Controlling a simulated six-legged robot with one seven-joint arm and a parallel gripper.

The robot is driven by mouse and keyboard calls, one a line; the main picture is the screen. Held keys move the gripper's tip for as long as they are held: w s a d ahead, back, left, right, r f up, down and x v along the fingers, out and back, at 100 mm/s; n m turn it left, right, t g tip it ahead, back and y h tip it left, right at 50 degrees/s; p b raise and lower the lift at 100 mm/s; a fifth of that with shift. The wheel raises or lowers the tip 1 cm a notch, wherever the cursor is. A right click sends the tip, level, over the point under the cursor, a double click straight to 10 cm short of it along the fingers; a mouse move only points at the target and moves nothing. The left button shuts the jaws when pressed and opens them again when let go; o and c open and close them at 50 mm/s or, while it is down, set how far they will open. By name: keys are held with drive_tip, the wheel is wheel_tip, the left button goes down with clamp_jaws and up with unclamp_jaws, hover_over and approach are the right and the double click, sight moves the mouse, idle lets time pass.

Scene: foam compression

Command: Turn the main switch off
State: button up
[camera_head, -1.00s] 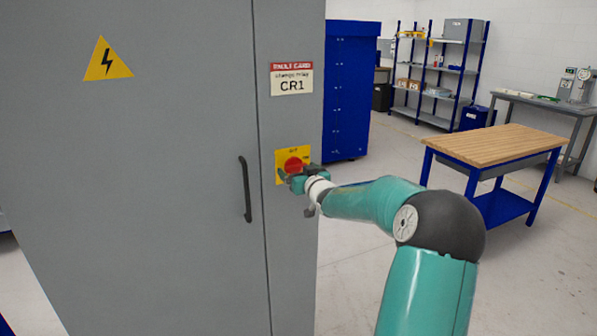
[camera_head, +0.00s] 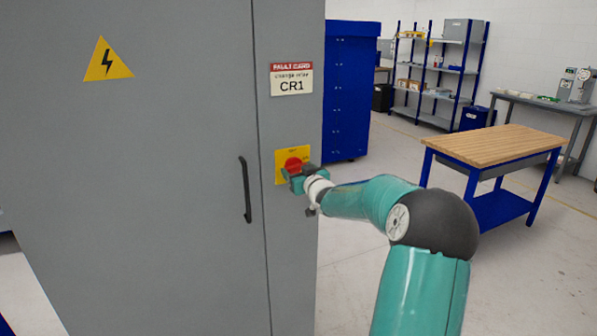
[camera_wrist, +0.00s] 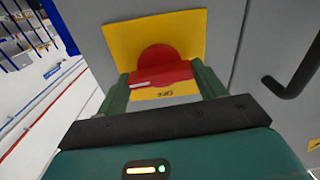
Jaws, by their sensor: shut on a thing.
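The main switch (camera_head: 293,164) is a red rotary knob on a yellow plate (camera_head: 282,153), mounted on the right part of the grey cabinet front. My gripper (camera_head: 294,180) is at the switch and hides the lower part of it. In the wrist view the red switch (camera_wrist: 160,72) has a round base and a bar-shaped handle with a white mark. My gripper (camera_wrist: 161,82) has one green finger on each side of the handle and is shut on it. The lettering on the yellow plate (camera_wrist: 190,30) appears upside down in this view.
The grey cabinet (camera_head: 150,200) fills the left, with a dark door handle (camera_head: 246,190) left of the switch. A CR1 card (camera_head: 291,79) is above it. A blue cabinet (camera_head: 346,95) stands behind. A wood-topped workbench (camera_head: 497,146) is at right, with open floor around it.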

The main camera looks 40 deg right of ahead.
drive_tip(key=n, duration=0.4)
drive_tip(key=shift+a, duration=0.1)
drive_tip(key=n, duration=0.9)
drive_tip(key=shift+n, duration=2.1)
drive_tip(key=o, duration=1)
drive_tip(key=v, duration=1.3)
drive_tip(key=shift+s+r, duration=0.1)
drive_tip(key=shift+s, duration=0.3)
